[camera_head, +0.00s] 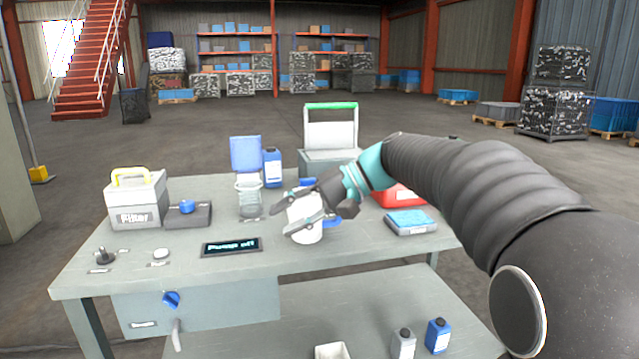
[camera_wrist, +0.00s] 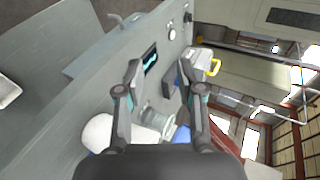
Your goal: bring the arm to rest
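My arm reaches in from the right over the grey workbench (camera_head: 360,248). My gripper (camera_head: 284,222) is above the bench, with its fingers pointing left. In the wrist view my gripper (camera_wrist: 159,74) has its two fingers well apart and nothing gripped between them. A white rounded container (camera_head: 308,234) shows behind and below the fingers; in the wrist view the white container (camera_wrist: 97,133) lies outside the left finger. I cannot tell whether the gripper touches it. A clear jar (camera_head: 249,198) stands beyond the gripper.
On the bench are a filter box (camera_head: 135,203), a dark display (camera_head: 231,247), a blue bottle (camera_head: 272,168), a blue-topped box (camera_head: 410,222) and a red case (camera_head: 398,194). A green-handled container (camera_head: 330,158) stands behind. Small bottles (camera_head: 438,336) stand on the lower shelf.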

